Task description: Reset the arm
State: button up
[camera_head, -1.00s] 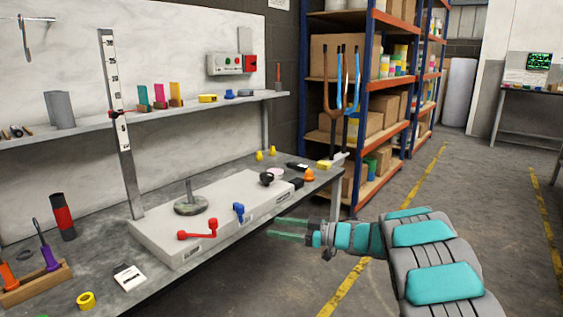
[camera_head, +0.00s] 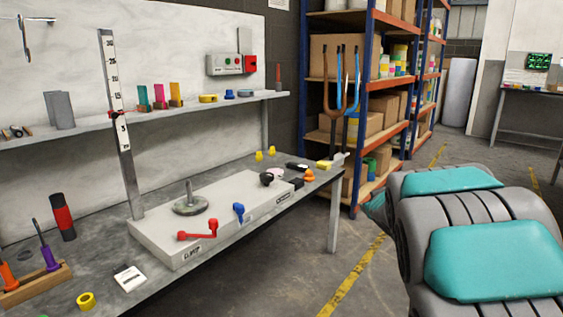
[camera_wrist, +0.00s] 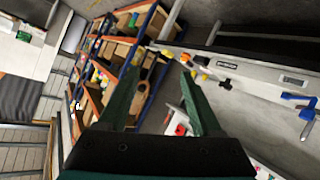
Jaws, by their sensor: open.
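My gripper (camera_wrist: 157,100) shows in the wrist view with its two green fingers spread apart and nothing between them. On the bench, the grey block (camera_head: 160,238) carries a red lever (camera_head: 198,232) and a blue lever (camera_head: 238,211). The blue lever also shows at the right of the wrist view (camera_wrist: 306,112).
A blue and orange shelving rack (camera_head: 360,130) with cardboard boxes stands behind my arm. A tool holder (camera_head: 35,284) and a yellow ring (camera_head: 86,300) are at the bench's left. A wall shelf (camera_head: 150,112) runs above. The floor between bench and yellow line (camera_head: 350,280) is clear.

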jog(key=s+d+f+m+g+h, duration=0.1)
jog(key=s+f+m+g, duration=0.15)
jog(key=s, duration=0.85)
jog(key=s+d+f+m+g+h, duration=0.1)
jog(key=s+f+g, duration=0.3)
jog(key=s, duration=0.6)
jog(key=s+a+f+g+y, duration=0.1)
jog(key=s+a, duration=0.3)
jog(key=s, duration=0.6)
jog(key=s+a+f+g+y, duration=0.1)
jog(key=s+a+f+g, duration=0.2)
jog(key=s, duration=0.7)
jog(key=s+a+f+g+y, duration=0.2)
jog(key=s+a+g, duration=0.2)
jog(key=s, duration=0.5)
jog(key=shift+s+a+n, duration=0.35)
jog(key=shift+s+a, duration=0.05)
jog(key=shift+a, duration=0.3)
